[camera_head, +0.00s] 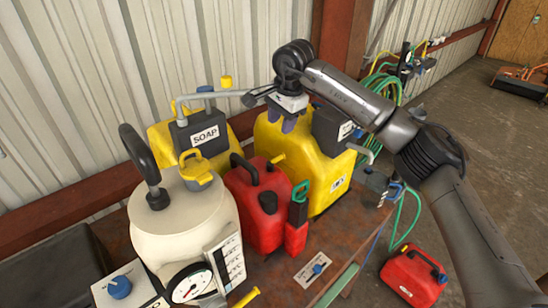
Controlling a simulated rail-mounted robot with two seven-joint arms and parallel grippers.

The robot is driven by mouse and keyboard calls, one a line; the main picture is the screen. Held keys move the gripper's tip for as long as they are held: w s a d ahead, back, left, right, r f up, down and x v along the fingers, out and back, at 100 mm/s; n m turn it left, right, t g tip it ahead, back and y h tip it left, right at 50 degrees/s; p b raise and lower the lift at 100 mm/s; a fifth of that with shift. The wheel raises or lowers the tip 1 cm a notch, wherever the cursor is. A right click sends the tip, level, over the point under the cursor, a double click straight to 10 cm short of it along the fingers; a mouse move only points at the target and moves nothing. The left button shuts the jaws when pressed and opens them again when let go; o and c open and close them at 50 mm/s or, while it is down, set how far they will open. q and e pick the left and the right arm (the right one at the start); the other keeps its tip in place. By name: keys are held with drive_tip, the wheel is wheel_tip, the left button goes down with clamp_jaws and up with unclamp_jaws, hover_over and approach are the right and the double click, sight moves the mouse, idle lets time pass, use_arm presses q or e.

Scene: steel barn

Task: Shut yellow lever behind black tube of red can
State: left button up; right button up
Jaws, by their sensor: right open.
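A red can (258,222) stands on the rusty bench, with a black tube-like handle (243,164) on its top. A small yellow lever (277,160) shows at the top right of this can, behind and right of the black tube; I cannot tell its exact angle. My right gripper (283,123) points down over the yellow jug behind the red can, above and slightly right of the lever. It is open, apart from the lever, with nothing seen between its fingers. My left gripper is not in view.
A white tank (180,222) with a gauge stands left of the red can. A yellow jug (328,185) stands behind right, and a black SOAP box (203,132) behind left. Another red can (412,278) is on the floor.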

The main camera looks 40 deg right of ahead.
sight(275, 159)
drive_tip(key=x, duration=1.3)
drive_tip(key=shift+s+d+f+b, duration=0.1)
drive_tip(key=shift+d+f+b, duration=0.05)
drive_tip(key=shift+f+b, duration=0.15)
drive_tip(key=shift+r, duration=0.1)
drive_tip(key=c, duration=0.7)
